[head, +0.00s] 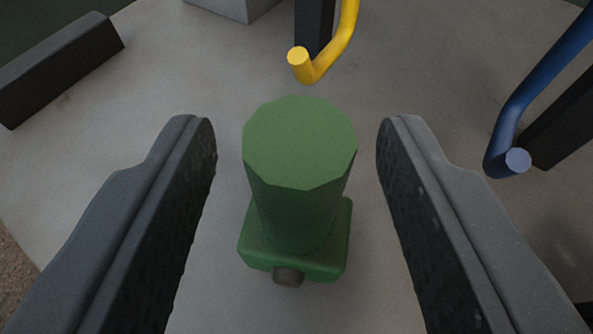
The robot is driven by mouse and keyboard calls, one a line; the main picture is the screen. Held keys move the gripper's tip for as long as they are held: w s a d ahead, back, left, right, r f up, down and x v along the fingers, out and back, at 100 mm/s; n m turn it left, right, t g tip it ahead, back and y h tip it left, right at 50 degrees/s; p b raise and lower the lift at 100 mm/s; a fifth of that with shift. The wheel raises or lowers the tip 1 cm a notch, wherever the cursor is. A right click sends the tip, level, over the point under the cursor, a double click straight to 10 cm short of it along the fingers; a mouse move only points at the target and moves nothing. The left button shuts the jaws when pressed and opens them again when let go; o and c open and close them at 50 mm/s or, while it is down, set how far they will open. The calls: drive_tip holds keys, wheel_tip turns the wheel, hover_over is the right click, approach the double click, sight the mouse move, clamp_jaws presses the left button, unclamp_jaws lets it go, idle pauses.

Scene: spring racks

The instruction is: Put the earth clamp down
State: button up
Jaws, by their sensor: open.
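A green object (298,215), which I take to be the earth clamp, stands on the grey surface (221,262) in the middle of the view. It has a faceted round top, a wider block at its foot and a small dark stub at the near side of that block. My gripper (297,140) is open, with one dark finger on each side of the green object. A clear gap shows between each finger and the object. The underside of the object is hidden.
A yellow bent rod (336,50) on a dark post stands just beyond the green object. A blue bent rod (540,82) beside a dark bar is at the right. A dark block (58,68) lies at the upper left, and a grey block (232,8) at the top edge.

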drive_tip(key=v, duration=0.9)
drive_tip(key=shift+p, duration=0.35)
wheel_tip(320, 180, up, 25)
drive_tip(key=w, duration=0.1)
drive_tip(key=s+d+r, duration=0.1)
drive_tip(key=s+r, duration=0.6)
drive_tip(key=r, duration=0.5)
drive_tip(key=s+r+t, duration=0.1)
drive_tip(key=s+r, duration=0.7)
drive_tip(key=r, duration=0.4)
drive_tip(key=shift+s+d, duration=0.2)
drive_tip(key=shift+d, duration=0.2)
